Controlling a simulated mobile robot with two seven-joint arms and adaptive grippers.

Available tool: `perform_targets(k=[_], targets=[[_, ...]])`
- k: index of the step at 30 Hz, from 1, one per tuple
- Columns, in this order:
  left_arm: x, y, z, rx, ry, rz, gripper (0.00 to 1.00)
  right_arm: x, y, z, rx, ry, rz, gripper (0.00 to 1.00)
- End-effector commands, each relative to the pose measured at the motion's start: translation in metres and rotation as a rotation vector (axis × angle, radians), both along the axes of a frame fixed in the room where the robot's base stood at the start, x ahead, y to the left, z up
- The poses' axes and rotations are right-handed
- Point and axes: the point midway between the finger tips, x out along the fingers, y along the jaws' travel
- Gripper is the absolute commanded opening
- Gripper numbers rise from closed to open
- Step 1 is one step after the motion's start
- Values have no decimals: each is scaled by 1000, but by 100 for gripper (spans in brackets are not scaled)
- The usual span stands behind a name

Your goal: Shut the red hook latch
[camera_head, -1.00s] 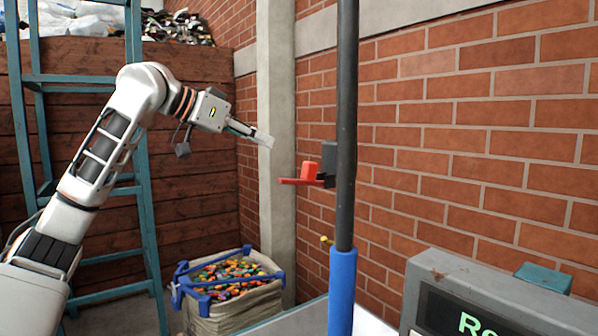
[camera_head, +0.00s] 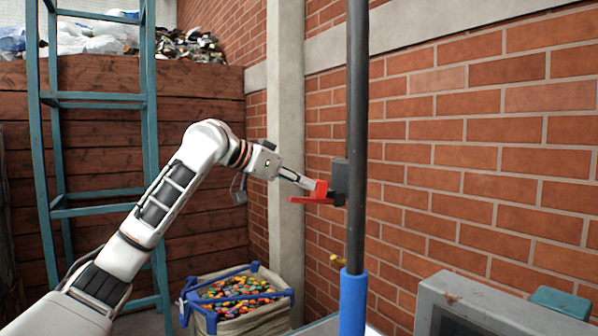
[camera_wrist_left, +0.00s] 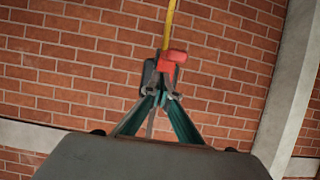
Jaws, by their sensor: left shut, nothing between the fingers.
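The red hook latch (camera_head: 312,198) sticks out to the left from a dark block (camera_head: 341,182) on the black pole (camera_head: 356,120). In the head view its flat red arm points left and a red upright part stands on it. My left gripper (camera_head: 311,184) is shut and empty, its tips at the red upright part. In the left wrist view the shut fingertips (camera_wrist_left: 162,93) lie just below the red part (camera_wrist_left: 170,63), which hides some of the dark block. I cannot tell for certain whether they touch. My right gripper is not in view.
A blue sleeve (camera_head: 353,300) covers the pole's lower part. A grey screen box (camera_head: 450,290) stands at lower right. A sack of colourful bits (camera_head: 240,300) stands below the arm. A teal ladder frame (camera_head: 150,150) is at left, a brick wall (camera_head: 480,130) behind.

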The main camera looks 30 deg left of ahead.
Motion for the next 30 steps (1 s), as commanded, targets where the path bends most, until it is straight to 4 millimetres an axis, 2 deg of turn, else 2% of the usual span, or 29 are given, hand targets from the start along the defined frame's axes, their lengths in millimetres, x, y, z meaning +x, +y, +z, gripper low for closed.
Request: perform_targets(k=[6, 21, 30], targets=[[-3, 1, -14, -1, 1, -1, 0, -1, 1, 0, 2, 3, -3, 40], [-3, 2, -17, -4, -4, 0, 0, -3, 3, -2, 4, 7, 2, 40], [-5, 12, -24, -31, -73, 0, 0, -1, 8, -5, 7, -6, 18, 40]])
